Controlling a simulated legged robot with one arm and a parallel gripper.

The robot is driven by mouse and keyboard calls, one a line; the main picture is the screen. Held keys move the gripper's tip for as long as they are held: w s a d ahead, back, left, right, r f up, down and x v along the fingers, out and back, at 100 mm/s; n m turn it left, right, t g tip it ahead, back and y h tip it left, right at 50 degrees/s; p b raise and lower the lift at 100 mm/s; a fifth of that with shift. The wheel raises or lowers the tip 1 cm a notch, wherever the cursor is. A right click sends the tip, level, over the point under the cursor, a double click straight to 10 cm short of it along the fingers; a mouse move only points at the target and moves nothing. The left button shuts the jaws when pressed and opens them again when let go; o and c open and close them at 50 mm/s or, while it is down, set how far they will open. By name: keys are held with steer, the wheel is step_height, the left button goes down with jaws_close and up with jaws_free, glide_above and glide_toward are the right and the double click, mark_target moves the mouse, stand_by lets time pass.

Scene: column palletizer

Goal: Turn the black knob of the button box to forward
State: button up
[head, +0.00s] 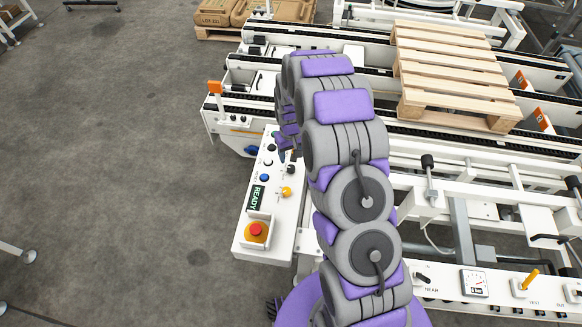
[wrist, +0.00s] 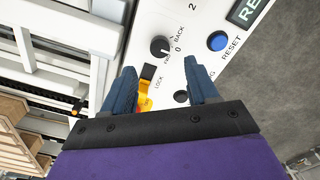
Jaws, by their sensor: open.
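The white button box (head: 282,225) stands at the left of my arm in the head view. Its black knob (wrist: 160,46) shows in the wrist view between FWD and BACK labels, with a 0 mark between them. A light mark on the knob seems to face the 0, but it is small. The knob also shows in the head view (head: 291,169), close to my gripper's fingers. My gripper (wrist: 163,80) is open and empty, its two blue fingers apart. In the wrist view the knob lies beyond the fingertips, not between them. No contact shows.
A blue reset button (wrist: 217,41) is right of the knob. A red stop button (head: 256,230) and green READY display (head: 257,198) are on the box. Conveyor frames and a wooden pallet (head: 450,75) stand behind. Floor at left is clear.

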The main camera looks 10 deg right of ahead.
mark_target(291, 168)
step_height(291, 168, down, 8)
steer(key=shift+b, duration=0.55)
steer(key=c, duration=1)
